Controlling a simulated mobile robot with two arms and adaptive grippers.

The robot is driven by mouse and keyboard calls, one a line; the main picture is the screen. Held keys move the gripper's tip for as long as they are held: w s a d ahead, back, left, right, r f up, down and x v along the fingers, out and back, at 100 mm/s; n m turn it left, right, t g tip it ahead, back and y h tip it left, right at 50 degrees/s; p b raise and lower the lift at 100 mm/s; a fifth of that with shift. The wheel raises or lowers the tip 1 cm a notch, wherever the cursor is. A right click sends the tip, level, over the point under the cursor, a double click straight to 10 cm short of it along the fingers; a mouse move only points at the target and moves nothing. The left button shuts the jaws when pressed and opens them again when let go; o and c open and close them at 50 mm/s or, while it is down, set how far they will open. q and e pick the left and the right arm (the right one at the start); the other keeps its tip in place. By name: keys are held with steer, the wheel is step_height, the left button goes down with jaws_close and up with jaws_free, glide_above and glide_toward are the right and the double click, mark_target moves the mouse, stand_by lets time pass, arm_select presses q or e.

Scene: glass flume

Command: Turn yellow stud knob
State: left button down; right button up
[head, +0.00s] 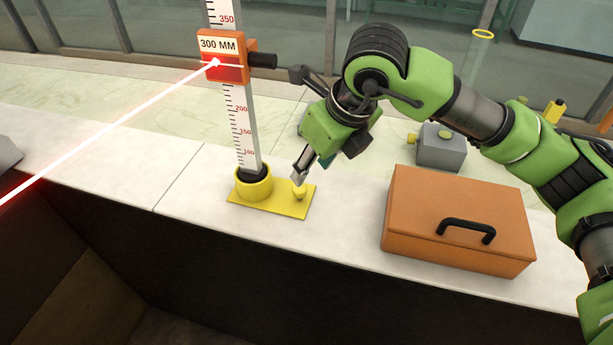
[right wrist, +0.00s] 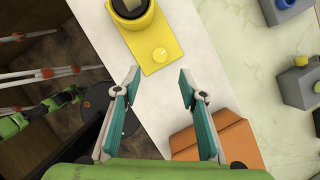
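The yellow stud knob (head: 299,192) stands on a yellow base plate (head: 276,209), to the right of the round yellow socket (head: 254,184) that holds the upright staff. My right gripper (head: 300,177) is just above the knob in the head view. In the right wrist view, my right gripper (right wrist: 158,75) is open and empty, and the knob (right wrist: 160,54) shows a little beyond the gap between its fingertips, with a pale line on its top. My left gripper is not in the head view. A green and dark arm part of mine shows small at the left of the wrist view.
The staff (head: 243,130) carries an orange slider (head: 228,70) marked 300 MM, with a red beam running left. An orange case (head: 440,205) with a black handle sits right of the plate. A grey box (head: 440,150) stands behind it. The ledge drops off in front.

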steer(key=shift+v, duration=1.7)
